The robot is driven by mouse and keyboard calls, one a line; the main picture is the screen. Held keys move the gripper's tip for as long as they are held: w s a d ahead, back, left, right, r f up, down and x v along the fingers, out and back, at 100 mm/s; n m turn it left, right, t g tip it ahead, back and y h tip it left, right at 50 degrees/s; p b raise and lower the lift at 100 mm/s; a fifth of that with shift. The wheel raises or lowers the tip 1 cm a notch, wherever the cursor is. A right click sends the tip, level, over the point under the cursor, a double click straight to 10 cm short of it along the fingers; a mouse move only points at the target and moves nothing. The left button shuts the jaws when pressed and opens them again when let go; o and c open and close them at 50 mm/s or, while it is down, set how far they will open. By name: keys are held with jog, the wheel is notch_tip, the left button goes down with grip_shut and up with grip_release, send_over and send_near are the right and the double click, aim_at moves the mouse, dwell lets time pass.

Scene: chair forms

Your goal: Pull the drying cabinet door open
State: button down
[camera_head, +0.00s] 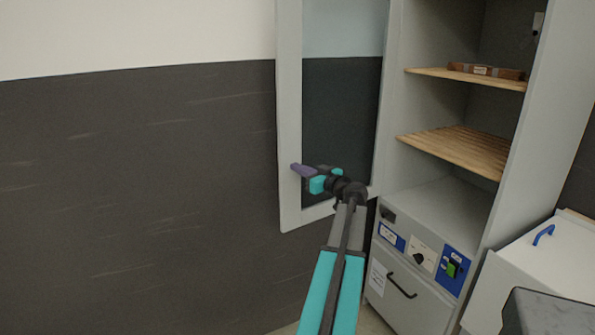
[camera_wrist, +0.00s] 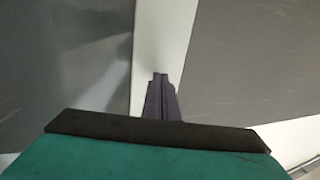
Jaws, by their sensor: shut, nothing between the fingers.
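The drying cabinet door (camera_head: 289,120), a pale grey frame around a glass pane (camera_head: 342,110), stands swung out to the left of the cabinet (camera_head: 545,110). The cabinet's inside is open to view. My gripper (camera_head: 299,169) has dark purple fingers and overlaps the door's outer upright in the head view. In the wrist view my gripper (camera_wrist: 160,78) shows its fingers together and empty, over the pale door frame (camera_wrist: 160,40). I cannot tell whether the fingertips touch the frame. No door handle shows.
Slatted wooden shelves (camera_head: 455,148) sit inside the cabinet, with a brown item (camera_head: 486,71) on the upper one. A control panel (camera_head: 420,252) and a drawer with a black handle (camera_head: 401,287) are below. A white unit with a blue handle (camera_head: 543,236) stands at right. A dark wall (camera_head: 140,190) fills the left.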

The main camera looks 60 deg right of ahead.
jog(key=a+b+v, duration=0.2)
jog(key=b+v, duration=0.2)
jog(key=v, duration=0.9)
jog(key=shift+w, duration=0.35)
jog(key=shift+w+a, duration=0.1)
